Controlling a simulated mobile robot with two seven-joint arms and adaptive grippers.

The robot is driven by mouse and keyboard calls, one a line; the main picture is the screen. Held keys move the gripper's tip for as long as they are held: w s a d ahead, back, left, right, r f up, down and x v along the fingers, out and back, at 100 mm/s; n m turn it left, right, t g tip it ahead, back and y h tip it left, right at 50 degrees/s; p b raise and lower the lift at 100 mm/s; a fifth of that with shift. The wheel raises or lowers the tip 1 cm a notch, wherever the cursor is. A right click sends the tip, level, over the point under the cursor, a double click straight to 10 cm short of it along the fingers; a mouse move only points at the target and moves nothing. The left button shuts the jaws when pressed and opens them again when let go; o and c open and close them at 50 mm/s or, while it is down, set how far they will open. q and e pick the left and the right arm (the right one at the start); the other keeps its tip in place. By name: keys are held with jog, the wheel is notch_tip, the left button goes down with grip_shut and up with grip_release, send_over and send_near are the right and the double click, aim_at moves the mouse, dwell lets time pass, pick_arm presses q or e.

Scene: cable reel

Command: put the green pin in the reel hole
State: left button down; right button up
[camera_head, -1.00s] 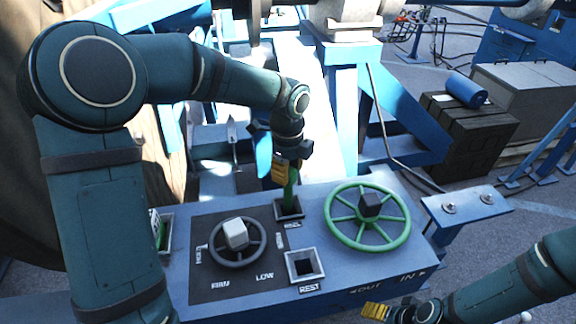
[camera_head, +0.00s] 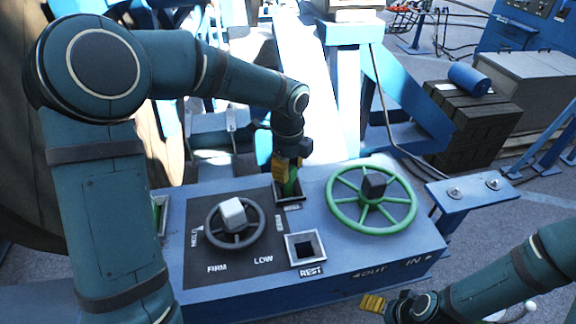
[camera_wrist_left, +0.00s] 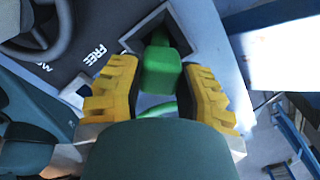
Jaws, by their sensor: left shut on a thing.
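My left gripper (camera_head: 287,172) is shut on the green pin (camera_head: 291,188), just above the square hole (camera_head: 289,199) at the back of the console. The pin's lower end is inside this hole's frame; how deep it sits is hidden. In the left wrist view the pin (camera_wrist_left: 160,70) stands between the yellow fingers (camera_wrist_left: 160,95), its far end within the square opening (camera_wrist_left: 192,40). The hole's label is too small to read surely. My right gripper (camera_head: 372,303) is in front of the console, its jaw state unclear.
The blue console (camera_head: 340,262) carries an empty square REST hole (camera_head: 305,247), a dark dial with a pale knob (camera_head: 233,213) and a green handwheel (camera_head: 372,200) right of the pin. Another socket with something green (camera_head: 160,215) is partly behind my left arm.

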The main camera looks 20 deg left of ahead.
pick_arm(q)
jog(key=shift+f+b, duration=0.6)
jog(key=shift+f, duration=0.6)
jog(key=c, duration=0.6)
grip_release()
notch_tip(320, 180, up, 12)
dwell(0.6)
